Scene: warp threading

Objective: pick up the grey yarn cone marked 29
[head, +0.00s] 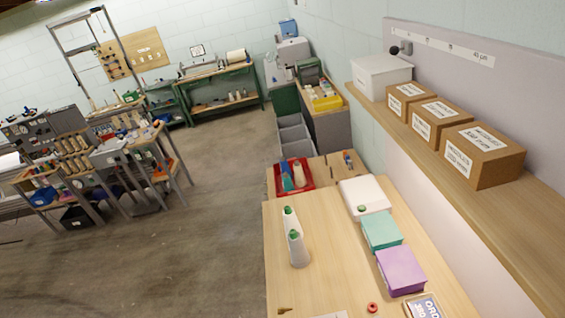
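Two pale grey-white yarn cones with green tips stand upright on the near wooden table (325,265), close to its left edge. The nearer cone (298,250) partly overlaps the farther cone (289,216) in the picture. I cannot read a number on either, so I cannot tell which is marked 29. A red tray (306,183) beyond them holds a blue cone (286,177) and a pale cone (299,174). My gripper is not in view.
A white box (364,197), a teal box (381,232) and a purple box (400,268) line the table's right side. A small red ring (372,307) lies near the front. A shelf with cardboard boxes (483,157) overhangs at right. Open floor (205,225) lies left.

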